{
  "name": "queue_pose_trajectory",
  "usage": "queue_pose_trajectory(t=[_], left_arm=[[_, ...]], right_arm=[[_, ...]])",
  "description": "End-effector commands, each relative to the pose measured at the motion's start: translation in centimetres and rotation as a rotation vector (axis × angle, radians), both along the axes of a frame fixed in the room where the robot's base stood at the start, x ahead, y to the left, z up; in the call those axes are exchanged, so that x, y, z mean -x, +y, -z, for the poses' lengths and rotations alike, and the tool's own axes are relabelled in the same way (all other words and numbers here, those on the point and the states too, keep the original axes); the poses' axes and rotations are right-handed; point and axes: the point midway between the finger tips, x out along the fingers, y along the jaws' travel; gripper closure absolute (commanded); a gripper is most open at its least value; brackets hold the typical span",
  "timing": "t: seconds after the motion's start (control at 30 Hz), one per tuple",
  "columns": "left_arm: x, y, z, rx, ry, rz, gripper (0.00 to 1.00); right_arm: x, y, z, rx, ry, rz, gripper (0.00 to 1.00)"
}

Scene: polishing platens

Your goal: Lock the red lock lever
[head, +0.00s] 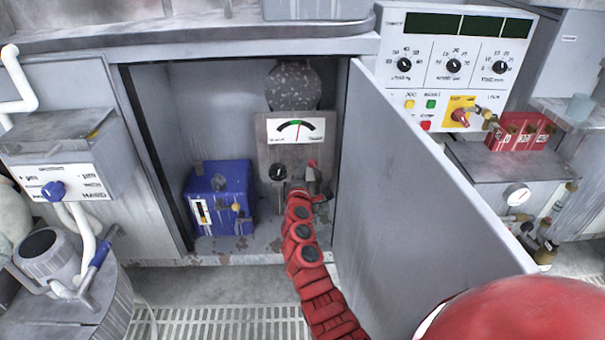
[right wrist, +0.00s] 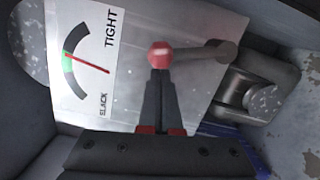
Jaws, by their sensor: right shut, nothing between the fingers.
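The lock lever is a dark grey arm with a red ball knob; the knob (right wrist: 160,55) and arm (right wrist: 212,52) show best in the right wrist view. In the head view the lever's red tip (head: 312,164) stands on the gauge panel inside the open cabinet. My right gripper (right wrist: 159,76) has its dark fingers together, with the tips at the red knob. Whether they touch it is unclear. In the head view my right gripper (head: 297,187) reaches into the cabinet and partly hides the panel's lower part. My left gripper is not in view.
The gauge (head: 296,130) has its needle near the green band, between SLACK and TIGHT. A blue box (head: 220,200) stands left in the cabinet. The open cabinet door (head: 400,180) bounds the right side. A black knob (head: 278,173) sits left of the gripper.

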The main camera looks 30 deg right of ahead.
Motion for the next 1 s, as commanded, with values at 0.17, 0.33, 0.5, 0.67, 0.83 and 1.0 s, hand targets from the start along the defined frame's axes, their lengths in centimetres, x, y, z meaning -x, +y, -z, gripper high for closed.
queue_pose_trajectory(t=[0.17,0.33,0.5,0.67,0.83,1.0], left_arm=[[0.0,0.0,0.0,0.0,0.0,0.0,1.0],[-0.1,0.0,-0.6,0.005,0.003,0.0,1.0],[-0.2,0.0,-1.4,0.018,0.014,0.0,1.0],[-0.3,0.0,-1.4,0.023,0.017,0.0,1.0],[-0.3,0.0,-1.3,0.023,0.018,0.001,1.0],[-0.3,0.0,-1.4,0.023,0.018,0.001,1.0]], right_arm=[[0.0,0.0,0.0,0.001,-0.001,0.0,1.0],[0.3,-0.5,-0.8,-0.067,-0.036,0.001,1.0],[0.9,-1.8,-1.6,-0.25,-0.124,0.001,1.0],[1.1,-2.2,-1.5,-0.32,-0.156,0.0,1.0],[1.1,-2.2,-1.4,-0.319,-0.155,0.0,1.0],[1.2,-2.2,-1.5,-0.318,-0.155,0.0,1.0]])
